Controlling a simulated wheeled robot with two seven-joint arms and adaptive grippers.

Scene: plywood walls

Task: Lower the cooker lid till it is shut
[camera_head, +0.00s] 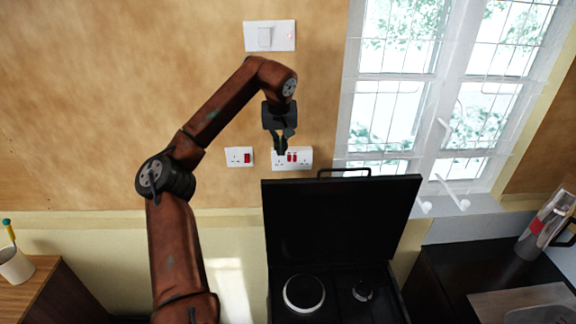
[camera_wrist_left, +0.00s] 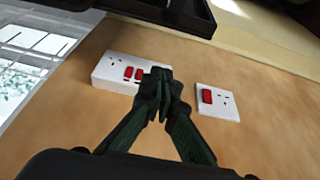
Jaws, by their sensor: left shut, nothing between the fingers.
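The cooker lid (camera_head: 335,222) is a black panel that stands raised at the back of the black cooker (camera_head: 335,310). A thin handle (camera_head: 345,171) runs along its top edge. My left gripper (camera_head: 280,150) is shut and empty. It is above the lid's top left corner, left of the handle, and appears apart from the lid. In the left wrist view, the gripper's fingertips (camera_wrist_left: 160,78) are together in front of the wall sockets, and part of a dark panel (camera_wrist_left: 165,10), probably the lid, shows at the top. My right gripper is not in view.
Two hot plates (camera_head: 304,292) show on the cooker top. A double socket (camera_head: 292,158) and a single socket (camera_head: 239,157) are on the wall behind. A window (camera_head: 430,110) is at the right. A dark counter (camera_head: 455,280) with a clear jug (camera_head: 545,225) stands right of the cooker.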

